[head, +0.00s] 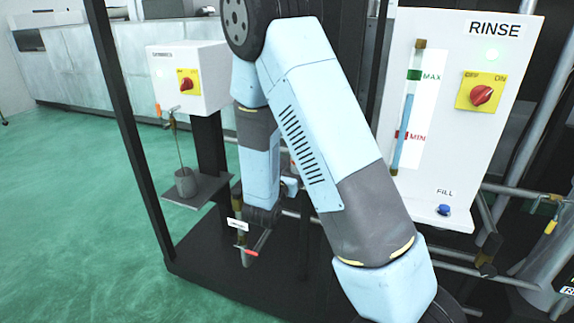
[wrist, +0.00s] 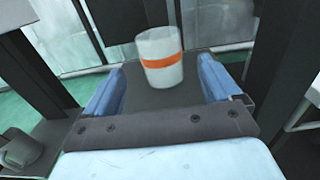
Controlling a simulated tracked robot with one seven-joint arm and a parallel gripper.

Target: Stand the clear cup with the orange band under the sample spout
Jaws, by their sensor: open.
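The clear cup with the orange band (wrist: 163,60) shows in the wrist view as a pale, see-through cup, looking upright on a dark surface. My gripper (wrist: 160,78) is open, with one blue finger on each side of the picture and the cup near the fingertips, between them. I see a gap on both sides of the cup; whether it is inside the jaws or just beyond them I cannot tell. In the head view my arm hides the cup and the fingers. A tap with a red handle (head: 250,253) shows low beside my arm; whether it is the sample spout I cannot tell.
A grey mug (head: 186,182) stands on a small shelf (head: 208,188) at left, under a thin spout; a grey mug also shows in the wrist view (wrist: 20,148). Dark frame posts and pipes stand around. The white RINSE panel (head: 455,110) is at right.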

